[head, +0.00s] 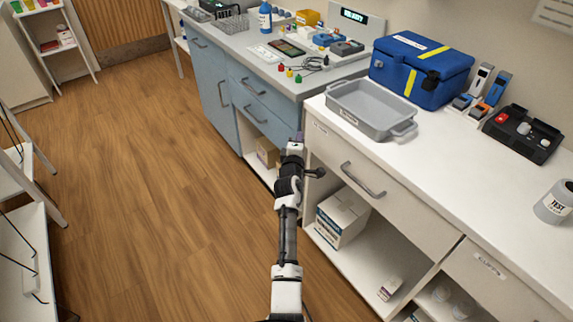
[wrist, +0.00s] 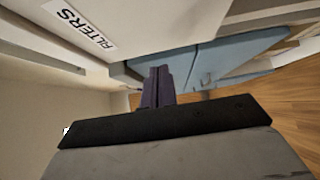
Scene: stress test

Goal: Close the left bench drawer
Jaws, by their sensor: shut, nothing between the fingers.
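The white bench's left drawer (head: 392,208) has a pale front with a grey bar handle (head: 363,181) and a small label near its left end. How far it stands out from the bench is hard to tell in the head view. My gripper (head: 299,136) is at the left end of this drawer front, beside the blue cabinet. Its purple fingers (wrist: 158,88) are together and empty in the wrist view. A white panel with a label ending in "LTERS" (wrist: 80,24) lies close by at upper left there. I cannot tell whether the fingers touch it.
A grey tray (head: 371,108) and a blue case (head: 420,68) stand on the white bench. An open shelf below the drawer holds a carton (head: 342,217). Blue cabinets (head: 212,85) adjoin on the left. The wood floor (head: 150,180) to the left is clear.

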